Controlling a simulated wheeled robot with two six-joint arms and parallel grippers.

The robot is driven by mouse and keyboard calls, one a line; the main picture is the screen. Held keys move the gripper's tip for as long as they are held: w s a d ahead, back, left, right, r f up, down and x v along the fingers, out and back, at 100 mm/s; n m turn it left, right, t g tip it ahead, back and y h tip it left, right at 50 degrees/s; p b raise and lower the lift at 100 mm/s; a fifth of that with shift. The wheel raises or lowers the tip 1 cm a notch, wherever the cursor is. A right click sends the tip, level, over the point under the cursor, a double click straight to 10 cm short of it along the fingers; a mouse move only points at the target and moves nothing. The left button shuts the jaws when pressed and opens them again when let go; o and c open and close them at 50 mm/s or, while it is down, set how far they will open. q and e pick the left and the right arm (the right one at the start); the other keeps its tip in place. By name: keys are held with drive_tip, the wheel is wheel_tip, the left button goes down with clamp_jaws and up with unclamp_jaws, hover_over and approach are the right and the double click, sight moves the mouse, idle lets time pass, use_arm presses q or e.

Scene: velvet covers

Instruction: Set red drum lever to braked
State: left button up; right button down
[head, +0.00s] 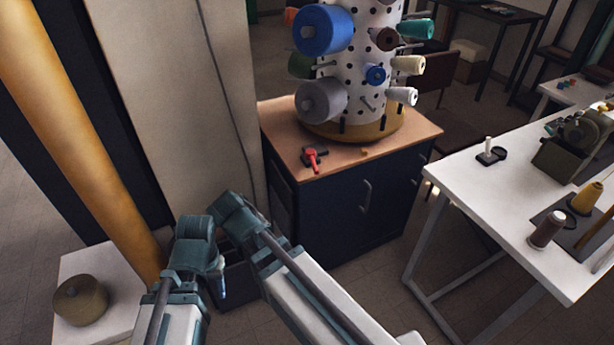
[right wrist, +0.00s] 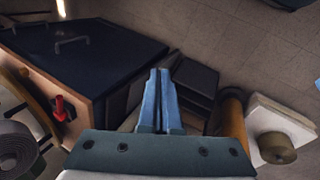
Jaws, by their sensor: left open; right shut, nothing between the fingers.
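The red lever (head: 312,160) lies low on a dark mount on the wooden cabinet top, in front of the drum's base. The white perforated drum (head: 345,95) stands behind it, with yarn spools on pegs. The lever also shows in the right wrist view (right wrist: 60,108), at the left. I cannot tell its setting from its angle. My left gripper (head: 222,289) is open and points down, left of the cabinet and apart from the lever; its fingers are partly hidden. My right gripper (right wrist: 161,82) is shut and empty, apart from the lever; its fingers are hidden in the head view.
A dark cabinet (head: 345,215) carries the drum. A second lever (head: 488,152) with a pale handle sits on the white table (head: 455,190) at right, near spools and a machine. A tan spool (head: 80,298) lies on a white stand at lower left. A yellow column rises beside it.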

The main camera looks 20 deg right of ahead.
use_arm(q)
wheel_tip(320, 180, down, 14)
drive_tip(key=b, duration=1.2)
use_arm(e)
drive_tip(key=w+d+t+h, duration=0.3)
drive_tip(key=w+d+h, duration=0.1)
drive_tip(key=w, duration=0.5)
drive_tip(key=w+d+r+n+t+h, duration=0.1)
drive_tip(key=w+d+t+h, duration=0.3)
drive_tip(key=w, duration=0.6)
drive_tip(key=shift+w+d+r+h, duration=0.25)
drive_tip(key=shift+d+r+h, duration=0.05)
drive_tip(key=shift+d, duration=0.05)
use_arm(q)
drive_tip(key=shift+f, duration=0.1)
use_arm(e)
drive_tip(key=b, duration=0.2)
approach(314, 162)
drive_tip(key=w, duration=0.3)
use_arm(q)
wheel_tip(314, 162, down, 3)
drive_tip(key=shift+f+b, duration=0.1)
drive_tip(key=shift+b, duration=0.6)
use_arm(e)
drive_tip(key=d+f, duration=0.1)
drive_tip(key=s+d+f, duration=0.1)
drive_tip(key=d, duration=0.1)
drive_tip(key=shift+d, duration=0.25)
